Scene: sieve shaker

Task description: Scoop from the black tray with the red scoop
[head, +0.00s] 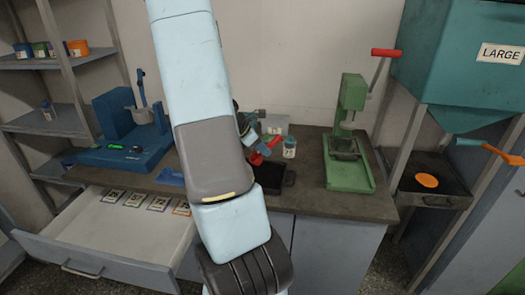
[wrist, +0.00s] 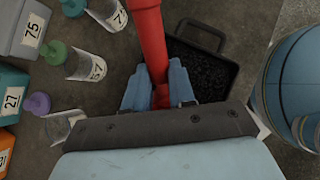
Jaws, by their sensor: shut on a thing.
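My gripper (wrist: 160,92) is shut on the red scoop (wrist: 151,38), whose long red part runs up out of the top of the wrist view between the two blue fingers. The scoop's bowl is not clear in either view. The black tray (wrist: 234,76) lies just right of the scoop in the wrist view and holds dark granules. In the head view the red scoop (head: 264,148) shows beside my arm, above the black tray (head: 289,181) on the bench. My arm hides part of the tray there. I cannot tell whether scoop and tray touch.
Capped jars (wrist: 86,64) and labelled boxes (wrist: 18,28) stand left of the scoop in the wrist view. A rounded blue object (wrist: 297,75) is close at right. In the head view a green press (head: 349,150) stands right, a blue device (head: 122,135) left, an open drawer (head: 110,245) below.

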